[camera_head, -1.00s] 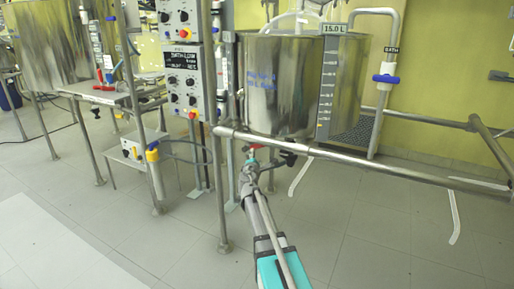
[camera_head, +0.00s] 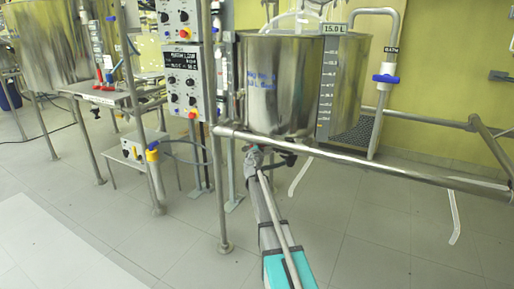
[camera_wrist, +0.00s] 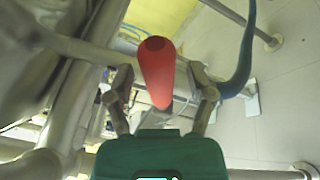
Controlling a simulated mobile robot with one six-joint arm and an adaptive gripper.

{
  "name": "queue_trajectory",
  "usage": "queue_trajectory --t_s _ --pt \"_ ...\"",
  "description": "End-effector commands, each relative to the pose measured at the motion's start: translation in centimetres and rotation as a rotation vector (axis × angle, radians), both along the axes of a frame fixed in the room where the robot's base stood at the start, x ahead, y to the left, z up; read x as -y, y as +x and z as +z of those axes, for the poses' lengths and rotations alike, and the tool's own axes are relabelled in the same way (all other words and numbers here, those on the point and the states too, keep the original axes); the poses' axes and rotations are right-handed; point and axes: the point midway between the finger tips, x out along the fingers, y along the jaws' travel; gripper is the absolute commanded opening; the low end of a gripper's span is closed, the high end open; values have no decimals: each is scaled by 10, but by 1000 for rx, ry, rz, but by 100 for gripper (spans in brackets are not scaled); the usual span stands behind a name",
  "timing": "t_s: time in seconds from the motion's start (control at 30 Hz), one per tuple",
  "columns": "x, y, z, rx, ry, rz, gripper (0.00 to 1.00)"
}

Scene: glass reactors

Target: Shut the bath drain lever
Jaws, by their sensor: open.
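A red lever handle (camera_wrist: 157,72) shows large in the wrist view, its narrow end pointing toward my gripper (camera_wrist: 160,85). My gripper is open, with one finger on each side of the lever. I cannot tell whether either finger touches it. In the head view my gripper (camera_head: 254,156) is under the front of the steel bath (camera_head: 258,112), just beyond the horizontal rail. The red lever is hidden there by my arm. No label on the lever can be read.
A thick steel rail (camera_head: 370,168) runs across in front of the bath, close above my arm. A control panel (camera_head: 182,75) stands left. In the wrist view a dark blue hose (camera_wrist: 243,60) curves at right.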

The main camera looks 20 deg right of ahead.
Motion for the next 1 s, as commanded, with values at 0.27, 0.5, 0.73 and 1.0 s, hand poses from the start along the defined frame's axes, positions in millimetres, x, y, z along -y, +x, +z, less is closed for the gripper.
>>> queue_trajectory --t_s 0.27,0.5,0.73,1.0 --pt "0 0 0 0 0 0 56" --pt "0 0 0 0 0 0 12" --pt "0 0 0 0 0 0 0" --pt "-11 3 -3 17 13 13 0"
